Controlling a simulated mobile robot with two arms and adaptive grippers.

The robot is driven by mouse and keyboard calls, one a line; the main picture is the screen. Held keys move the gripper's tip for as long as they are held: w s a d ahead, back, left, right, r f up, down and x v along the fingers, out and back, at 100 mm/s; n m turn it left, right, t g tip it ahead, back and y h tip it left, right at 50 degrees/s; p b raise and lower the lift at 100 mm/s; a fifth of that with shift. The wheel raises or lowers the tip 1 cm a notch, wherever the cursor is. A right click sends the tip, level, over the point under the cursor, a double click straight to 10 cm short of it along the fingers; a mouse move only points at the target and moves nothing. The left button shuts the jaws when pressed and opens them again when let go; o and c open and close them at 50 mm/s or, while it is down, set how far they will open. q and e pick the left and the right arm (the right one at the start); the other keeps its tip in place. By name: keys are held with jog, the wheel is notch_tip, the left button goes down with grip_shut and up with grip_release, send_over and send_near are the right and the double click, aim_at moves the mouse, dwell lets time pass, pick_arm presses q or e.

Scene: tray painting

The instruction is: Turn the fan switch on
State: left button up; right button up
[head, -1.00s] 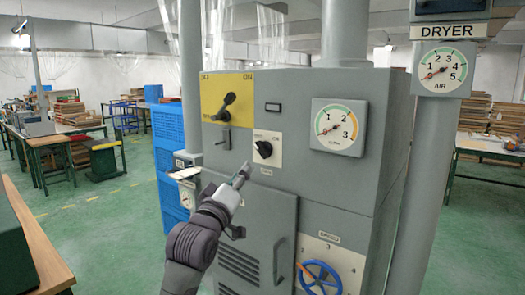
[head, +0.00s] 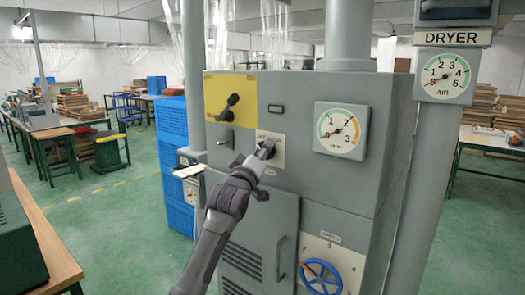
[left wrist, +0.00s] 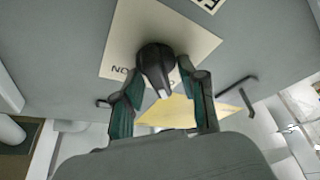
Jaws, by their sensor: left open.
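A black rotary switch knob (left wrist: 155,62) sits on a white plate (left wrist: 178,28) on the machine's front, with "ON" lettering beside it. My left gripper (left wrist: 158,84) is open, with one finger on each side of the knob; whether the fingers touch it I cannot tell. In the head view the left gripper (head: 262,153) is at the white plate (head: 279,158) and mostly hides the knob. My right gripper is not in view.
A yellow panel (head: 244,87) with a black lever (head: 232,101) is up and left of the plate. A pressure gauge (head: 340,130) is to the right, a blue handwheel (head: 320,277) below. A door handle (head: 281,258) sticks out below my gripper.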

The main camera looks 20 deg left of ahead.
pick_arm(q)
grip_shut()
